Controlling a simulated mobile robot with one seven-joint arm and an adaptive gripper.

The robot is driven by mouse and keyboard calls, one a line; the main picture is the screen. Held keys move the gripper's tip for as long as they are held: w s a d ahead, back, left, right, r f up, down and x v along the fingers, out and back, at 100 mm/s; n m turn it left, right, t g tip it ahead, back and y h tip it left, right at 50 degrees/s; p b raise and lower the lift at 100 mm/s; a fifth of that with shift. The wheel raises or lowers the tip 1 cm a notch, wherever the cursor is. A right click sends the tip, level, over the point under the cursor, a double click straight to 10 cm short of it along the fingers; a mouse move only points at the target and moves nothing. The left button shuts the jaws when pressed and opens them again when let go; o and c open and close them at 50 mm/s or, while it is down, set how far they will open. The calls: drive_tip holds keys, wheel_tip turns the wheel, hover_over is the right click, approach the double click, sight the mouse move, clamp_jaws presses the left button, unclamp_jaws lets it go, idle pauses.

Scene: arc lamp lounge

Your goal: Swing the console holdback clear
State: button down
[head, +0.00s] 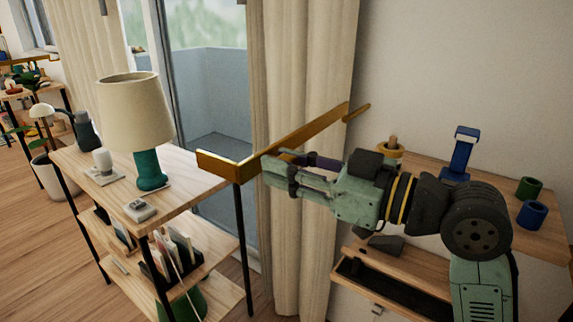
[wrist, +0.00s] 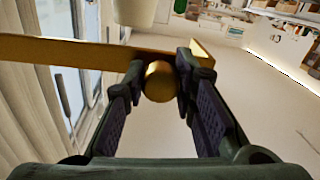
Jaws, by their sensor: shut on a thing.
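The holdback is a flat brass-coloured bar (head: 305,133) with a bent end plate, seen in front of the cream curtain in the head view. It reaches from near the wall at the right to above the console's right corner. In the wrist view the brass bar (wrist: 60,50) crosses the top, and a round brass knob (wrist: 160,82) sits between my fingers. My gripper (head: 268,168) is shut on that knob, below the bar. The console (head: 185,200) is a wooden shelf unit with black legs at the left. The fingers hide part of the knob.
A lamp (head: 135,115) with a cream shade and teal base stands on the console, with a white cup (head: 102,160) and a small grey device (head: 140,209). A wooden wall shelf (head: 545,235) with blue and green items lies behind my arm. Curtain (head: 300,230) hangs close behind the gripper.

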drive_tip(key=shift+s+d+n+g, duration=0.3)
drive_tip(key=shift+s+d+g, duration=0.1)
drive_tip(key=shift+d, duration=0.3)
drive_tip(key=c, duration=1.8)
unclamp_jaws()
drive_tip(key=shift+o, duration=1.3)
drive_tip(key=shift+d, duration=0.2)
drive_tip(key=shift+o, duration=1.2)
drive_tip(key=shift+a, duration=0.1)
drive_tip(key=v, duration=1.2)
drive_tip(key=shift+f, duration=0.25)
